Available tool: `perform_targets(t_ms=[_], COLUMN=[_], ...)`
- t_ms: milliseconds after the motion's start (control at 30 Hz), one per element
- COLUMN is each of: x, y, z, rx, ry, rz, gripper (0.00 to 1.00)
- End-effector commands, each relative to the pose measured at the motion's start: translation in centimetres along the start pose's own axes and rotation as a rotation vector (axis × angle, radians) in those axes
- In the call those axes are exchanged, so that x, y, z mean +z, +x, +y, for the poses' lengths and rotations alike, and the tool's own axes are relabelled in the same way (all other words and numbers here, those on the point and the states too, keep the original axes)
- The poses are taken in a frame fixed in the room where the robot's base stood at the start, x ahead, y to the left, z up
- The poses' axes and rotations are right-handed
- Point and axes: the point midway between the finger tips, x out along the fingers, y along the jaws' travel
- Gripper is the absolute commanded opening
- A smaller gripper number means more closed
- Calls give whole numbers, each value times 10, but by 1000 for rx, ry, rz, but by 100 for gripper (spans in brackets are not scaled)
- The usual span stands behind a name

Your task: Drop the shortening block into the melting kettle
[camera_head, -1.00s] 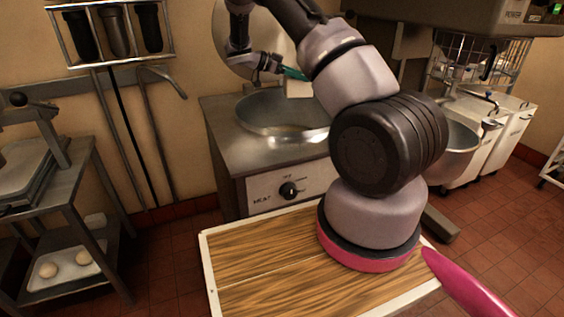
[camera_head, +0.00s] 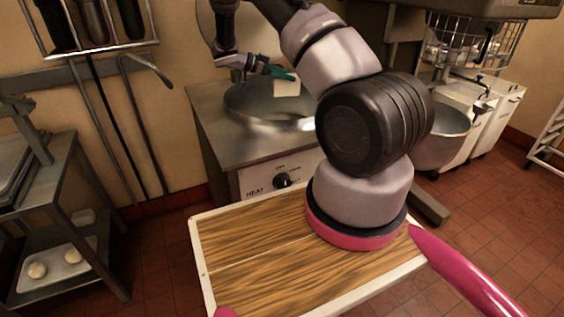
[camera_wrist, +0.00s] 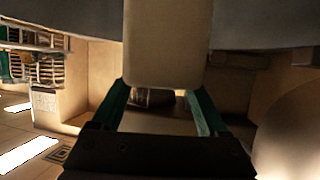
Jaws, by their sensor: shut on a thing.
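The shortening block (camera_head: 287,88) is a pale cream block held at the tips of my gripper (camera_head: 281,73), which has green fingers. In the wrist view the block (camera_wrist: 168,45) sits between the two green fingers of my gripper (camera_wrist: 163,100), which are shut on it. The melting kettle (camera_head: 245,110) is a round metal bowl set in a steel cabinet with a knob on its front. In the head view the block appears over the kettle's opening. The exact height above the rim is hard to tell. My arm hides part of the kettle's right side.
A steel rack with a tray (camera_head: 60,262) of pale dough balls stands at the left. Tools hang on the wall above it. A large mixing bowl (camera_head: 446,135) and white bins (camera_head: 490,115) are at the right. Open tiled floor (camera_head: 480,210) lies at the lower right.

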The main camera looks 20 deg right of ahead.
Motion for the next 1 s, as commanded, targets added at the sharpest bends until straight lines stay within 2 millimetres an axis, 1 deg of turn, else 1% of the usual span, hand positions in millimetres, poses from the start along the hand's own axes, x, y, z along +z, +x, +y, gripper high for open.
perform_targets(t_ms=[200,233,267,533,633,733,1000], x=[-1,-1,0,0,1,1,0], y=[0,0,0,-2,-10,-25,-80], z=[0,0,0,0,-1,-1,-1], rx=[-1,-1,-1,-1,-4,-5,-5], ry=[1,1,1,0,0,0,1], rz=[0,0,0,0,0,0,1], gripper=[0,89,100,100,100,100,100])
